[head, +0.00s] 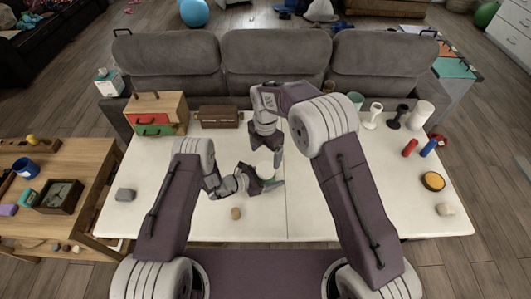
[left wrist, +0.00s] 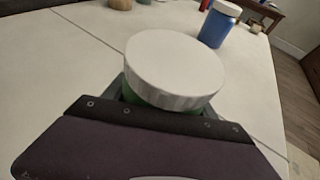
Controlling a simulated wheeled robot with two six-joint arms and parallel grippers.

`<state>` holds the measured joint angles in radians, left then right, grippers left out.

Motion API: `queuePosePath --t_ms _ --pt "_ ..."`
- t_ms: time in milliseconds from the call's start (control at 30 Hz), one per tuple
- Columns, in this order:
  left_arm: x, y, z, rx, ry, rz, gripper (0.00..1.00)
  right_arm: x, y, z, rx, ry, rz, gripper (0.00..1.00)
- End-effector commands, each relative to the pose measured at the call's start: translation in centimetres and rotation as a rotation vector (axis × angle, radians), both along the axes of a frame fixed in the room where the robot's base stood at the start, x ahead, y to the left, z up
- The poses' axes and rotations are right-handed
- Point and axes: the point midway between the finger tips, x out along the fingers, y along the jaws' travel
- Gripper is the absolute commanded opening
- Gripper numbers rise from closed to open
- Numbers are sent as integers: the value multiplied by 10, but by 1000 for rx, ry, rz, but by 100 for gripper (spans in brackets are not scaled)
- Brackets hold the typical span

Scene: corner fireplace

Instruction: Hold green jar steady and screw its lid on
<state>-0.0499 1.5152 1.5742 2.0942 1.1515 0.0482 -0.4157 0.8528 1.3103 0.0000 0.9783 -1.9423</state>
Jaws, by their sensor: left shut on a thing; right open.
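A green jar (left wrist: 140,97) stands between the fingers of my left gripper (head: 268,184), which is shut on it at the middle of the white table. A wide white lid (left wrist: 175,62) sits over the jar's top in the left wrist view and looks about level; I cannot tell whether it is threaded on. The lid (head: 265,170) shows small in the head view. My right gripper (head: 268,150) points down just above the jar and lid, with open fingers. It does not show in the left wrist view. The jar's body is mostly hidden by my left gripper.
A blue jar with a white top (left wrist: 219,24) stands beyond the green jar. A wooden drawer box (head: 157,112) and brown box (head: 219,117) stand at the back left. A grey block (head: 126,194) and tan object (head: 236,213) lie nearer. The front of the table is mostly clear.

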Motion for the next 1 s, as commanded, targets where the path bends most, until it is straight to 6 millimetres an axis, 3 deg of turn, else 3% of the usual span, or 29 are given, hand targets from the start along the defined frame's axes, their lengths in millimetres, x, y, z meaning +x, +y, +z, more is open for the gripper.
queuePosePath --t_ms 167,400,600,967,1000 --pt "0 0 0 -1 0 0 0 0 0 -13 -1 3 -1 86" --pt "0 0 0 0 -1 0 0 -1 0 -54 -1 4 -1 86" --pt "0 0 0 -1 0 0 0 0 0 -76 1 1 -1 86" --pt "0 0 0 -1 0 0 0 0 0 -80 1 0 -1 86" --pt "0 0 0 -1 0 0 0 0 0 -80 1 0 -1 75"
